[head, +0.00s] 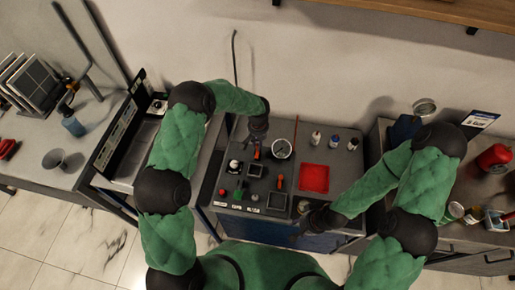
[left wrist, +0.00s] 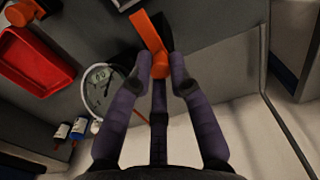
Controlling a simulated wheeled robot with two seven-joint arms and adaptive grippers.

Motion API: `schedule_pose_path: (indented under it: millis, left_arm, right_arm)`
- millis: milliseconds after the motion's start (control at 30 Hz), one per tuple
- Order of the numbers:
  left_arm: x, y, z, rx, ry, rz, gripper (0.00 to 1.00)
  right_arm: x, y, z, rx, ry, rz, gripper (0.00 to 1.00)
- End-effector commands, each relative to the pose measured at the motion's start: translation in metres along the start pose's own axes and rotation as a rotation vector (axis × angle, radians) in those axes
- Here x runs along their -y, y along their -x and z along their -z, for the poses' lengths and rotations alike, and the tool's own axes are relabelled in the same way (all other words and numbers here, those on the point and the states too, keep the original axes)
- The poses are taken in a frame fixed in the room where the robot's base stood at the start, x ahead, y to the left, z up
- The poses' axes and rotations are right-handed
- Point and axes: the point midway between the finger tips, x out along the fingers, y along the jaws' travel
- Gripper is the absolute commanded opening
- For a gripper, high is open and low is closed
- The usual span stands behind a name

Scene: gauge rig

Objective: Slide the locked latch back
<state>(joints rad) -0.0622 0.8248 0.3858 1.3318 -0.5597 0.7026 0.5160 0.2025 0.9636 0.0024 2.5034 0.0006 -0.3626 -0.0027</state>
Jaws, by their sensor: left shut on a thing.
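An orange latch handle (left wrist: 148,34) shows in the left wrist view, sticking up between the fingertips of my left gripper (left wrist: 158,66). The gripper is shut on its lower end. In the head view my left gripper (head: 258,135) points down at the back of the rig, with a bit of the orange handle (head: 257,154) below it. The latch's base and bolt are too small or hidden to make out. My right gripper (head: 312,222) hangs low at the front right edge of the rig; its fingers are too dark to read.
A round white gauge (head: 281,149) sits just right of the latch. A second orange handle (head: 280,182), a red tray (head: 314,178) and a red button (head: 222,192) are on the same dark top. Small bottles (head: 335,141) stand at the back right.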

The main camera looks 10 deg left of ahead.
Motion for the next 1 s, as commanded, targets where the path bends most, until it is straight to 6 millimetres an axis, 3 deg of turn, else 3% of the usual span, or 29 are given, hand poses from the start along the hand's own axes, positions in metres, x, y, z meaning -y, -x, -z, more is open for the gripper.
schedule_pose_path:
  millis: [300, 333, 400, 767, 1000]
  left_arm:
    - [0.000, 0.001, 0.008, -0.006, 0.000, -0.002, 0.00]
    - [0.000, 0.001, 0.008, -0.006, 0.000, -0.002, 0.25]
    - [0.000, 0.001, 0.008, -0.006, 0.000, -0.002, 0.44]
    - [0.000, 0.002, 0.006, -0.002, 0.000, -0.001, 0.44]
    - [0.000, 0.031, 0.008, -0.006, 0.001, -0.001, 0.44]
  right_arm:
    - [-0.001, -0.003, 0.000, 0.000, 0.000, 0.000, 0.40]
    - [-0.001, -0.003, 0.000, 0.000, 0.000, 0.000, 0.40]
    - [-0.001, -0.003, 0.000, 0.000, 0.000, 0.000, 0.40]
    - [-0.001, -0.003, 0.000, 0.000, 0.000, 0.000, 0.40]
    - [-0.001, -0.003, 0.000, 0.000, 0.000, 0.000, 0.40]
